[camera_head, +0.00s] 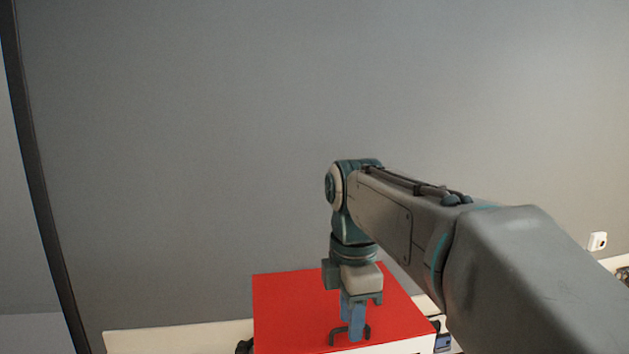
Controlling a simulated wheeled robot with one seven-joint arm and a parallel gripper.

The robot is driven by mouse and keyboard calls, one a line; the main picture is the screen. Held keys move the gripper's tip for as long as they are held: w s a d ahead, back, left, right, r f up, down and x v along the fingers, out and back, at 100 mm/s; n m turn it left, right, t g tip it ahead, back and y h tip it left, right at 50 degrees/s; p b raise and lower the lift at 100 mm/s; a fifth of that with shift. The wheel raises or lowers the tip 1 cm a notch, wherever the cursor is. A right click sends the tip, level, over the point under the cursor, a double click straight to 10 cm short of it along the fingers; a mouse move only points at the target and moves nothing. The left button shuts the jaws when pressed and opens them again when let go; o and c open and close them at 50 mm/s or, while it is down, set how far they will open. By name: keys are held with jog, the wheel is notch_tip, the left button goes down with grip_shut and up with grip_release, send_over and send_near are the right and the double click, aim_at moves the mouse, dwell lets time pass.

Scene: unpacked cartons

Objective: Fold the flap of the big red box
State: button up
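The big red box (290,302) stands at the bottom centre of the head view, and its lower part is cut off by the frame. Its red upper face looks flat. A pale strip shows along its near right edge. I cannot make out a separate raised flap. My gripper (352,334) points down over the right part of the red face, close to it. Whether it touches the box is unclear. Dark hooked parts flank its blue fingers, and I cannot tell how far apart the fingers are.
A plain grey wall (200,130) rises behind the box, with a white ledge (170,338) along its foot. A dark upright edge (40,190) runs down the left. A white socket (597,241) is on the wall at right. My arm covers the lower right.

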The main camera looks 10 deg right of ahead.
jog(key=shift+f, duration=0.35)
jog(key=shift+f+b, duration=0.5)
jog(key=shift+f, duration=0.3)
jog(key=c, duration=0.7)
